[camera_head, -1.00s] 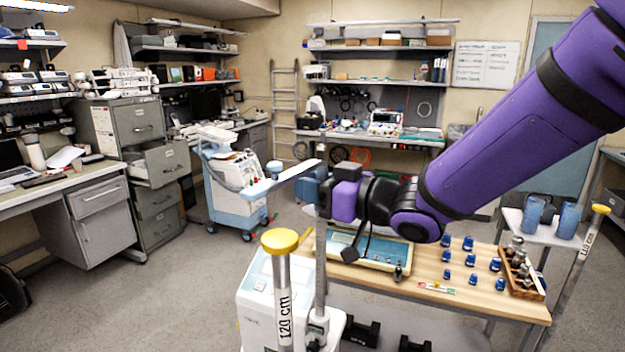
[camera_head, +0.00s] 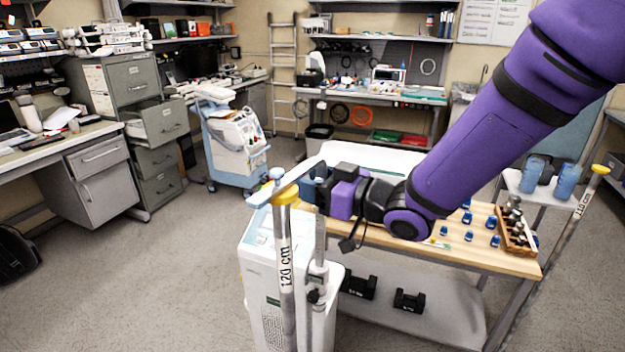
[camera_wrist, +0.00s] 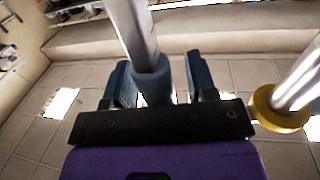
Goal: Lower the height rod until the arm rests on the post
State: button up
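The height rod (camera_head: 318,262) is a thin metal upright beside the post (camera_head: 284,275), which is marked 120 cm and has a yellow cap. The rod's flat pale arm (camera_head: 300,176) reaches left across the cap at about its height. Whether they touch is unclear. My gripper (camera_head: 314,188) is at the top of the rod, right of the cap. In the wrist view, which is upside down, the rod (camera_wrist: 134,30) and its blue-grey upper part stand between my gripper's fingers (camera_wrist: 160,80). A narrow gap shows on the right side; contact is unclear. The yellow-capped post (camera_wrist: 300,78) stands to the right.
A white pump cabinet (camera_head: 262,290) stands around the foot of the post and rod. A wooden-topped bench (camera_head: 420,245) with blue-capped vials is on the right. Another yellow-capped post (camera_head: 585,200) stands at the far right. The floor on the left is open.

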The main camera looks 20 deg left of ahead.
jog(key=v, duration=1)
jog(key=shift+d, duration=0.4)
